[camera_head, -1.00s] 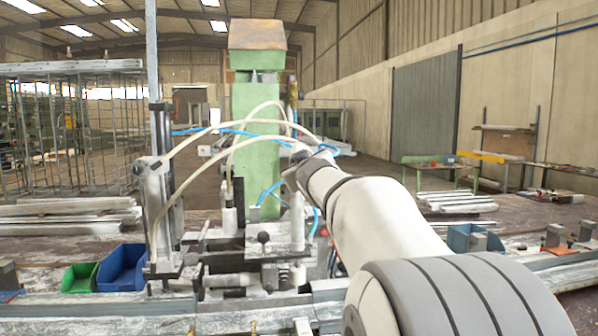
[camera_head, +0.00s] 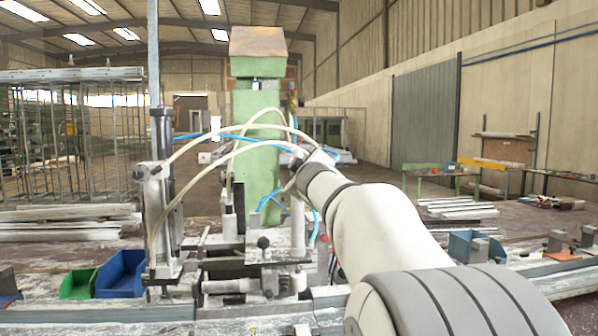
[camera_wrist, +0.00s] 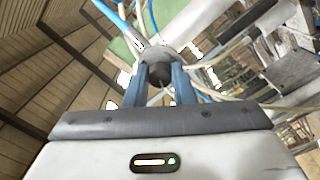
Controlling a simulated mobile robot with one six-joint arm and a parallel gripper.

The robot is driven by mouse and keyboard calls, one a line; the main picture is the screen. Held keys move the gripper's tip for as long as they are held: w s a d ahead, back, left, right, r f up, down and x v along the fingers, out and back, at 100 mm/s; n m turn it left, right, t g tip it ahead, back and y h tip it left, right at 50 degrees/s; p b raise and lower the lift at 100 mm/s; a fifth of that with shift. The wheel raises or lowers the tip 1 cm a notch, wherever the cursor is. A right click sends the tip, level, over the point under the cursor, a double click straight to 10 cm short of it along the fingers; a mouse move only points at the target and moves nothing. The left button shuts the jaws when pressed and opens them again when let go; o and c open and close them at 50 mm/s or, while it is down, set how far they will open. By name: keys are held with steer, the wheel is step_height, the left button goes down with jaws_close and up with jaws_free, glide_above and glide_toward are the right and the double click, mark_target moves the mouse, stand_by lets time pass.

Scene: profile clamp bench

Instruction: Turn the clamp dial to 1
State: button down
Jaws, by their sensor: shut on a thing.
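My gripper (camera_wrist: 159,72) shows in the wrist view, with its two blue-grey fingers closed on either side of a dark round knob, which looks like the clamp dial (camera_wrist: 157,76). The knob sits on the end of a grey cylindrical body (camera_wrist: 156,57). I cannot read any number or mark on it. In the head view the clamp machine (camera_head: 262,243) stands on the bench in front of a green column (camera_head: 256,140). My arm reaches in from the lower right, and its end hides the dial and my fingers there.
Pale and blue hoses (camera_head: 235,132) arch over the machine close to my wrist. A tall metal post (camera_head: 153,60) stands at its left. Green and blue bins (camera_head: 122,273) sit on the bench at left, another blue bin (camera_head: 462,246) at right.

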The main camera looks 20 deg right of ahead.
steer(key=shift+a+r, duration=0.1)
steer(key=shift+r, duration=0.2)
steer(key=c, duration=1.3)
jaws_free()
steer(key=shift+f, duration=0.1)
steer(key=shift+c, duration=0.2)
steer(key=shift+o, duration=0.5)
steer(key=shift+f, duration=0.1)
steer(key=v, duration=0.7)
steer(key=shift+s, duration=0.4)
steer(key=shift+a, duration=0.15)
